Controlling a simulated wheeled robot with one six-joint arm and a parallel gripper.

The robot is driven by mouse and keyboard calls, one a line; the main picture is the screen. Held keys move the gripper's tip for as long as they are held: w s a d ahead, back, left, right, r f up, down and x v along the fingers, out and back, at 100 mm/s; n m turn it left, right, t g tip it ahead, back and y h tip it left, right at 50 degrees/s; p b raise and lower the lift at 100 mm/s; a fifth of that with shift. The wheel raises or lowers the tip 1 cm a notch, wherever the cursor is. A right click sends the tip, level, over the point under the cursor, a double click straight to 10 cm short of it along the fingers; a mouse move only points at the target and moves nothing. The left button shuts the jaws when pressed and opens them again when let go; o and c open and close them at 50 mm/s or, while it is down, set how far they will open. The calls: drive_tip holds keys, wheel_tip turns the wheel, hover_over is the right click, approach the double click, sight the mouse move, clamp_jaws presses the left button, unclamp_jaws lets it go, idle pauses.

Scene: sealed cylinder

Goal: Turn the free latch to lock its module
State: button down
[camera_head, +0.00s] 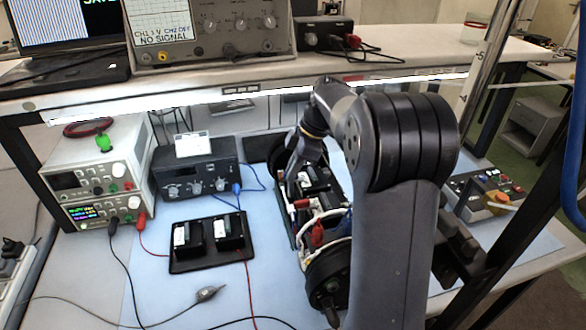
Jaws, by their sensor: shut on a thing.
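The opened cylinder lies on the blue mat at the middle of the view, with a round black end cap (328,284) toward me. Black modules (318,180) and red, white and blue wires (318,232) show inside its frame. My gripper (294,188) reaches down into the frame from above, at its left side. It is shut on a small part, which looks like a latch on a module; the fingers mostly cover it. A small red-and-white part (301,203) shows just below the fingers. My arm hides the cylinder's right side, so the other latches cannot be made out.
A black tray (210,262) with two black modules stands left of the cylinder. Power supplies (98,175) and a black instrument box (195,172) stand behind it. Loose cables cross the mat. A control box (485,195) is at right; a shelf edge (200,98) runs behind.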

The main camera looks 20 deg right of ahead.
drive_tip(key=shift+n+g, duration=0.4)
drive_tip(key=shift+n, duration=0.4)
drive_tip(key=c, duration=1.5)
unclamp_jaws()
drive_tip(key=v, duration=1)
drive_tip(key=shift+w+d+r, duration=0.1)
drive_tip(key=shift+d+r, duration=0.05)
drive_tip(key=shift+r, duration=0.25)
drive_tip(key=shift+f, duration=0.1)
drive_tip(key=x, duration=1)
drive_tip(key=shift+f, duration=0.35)
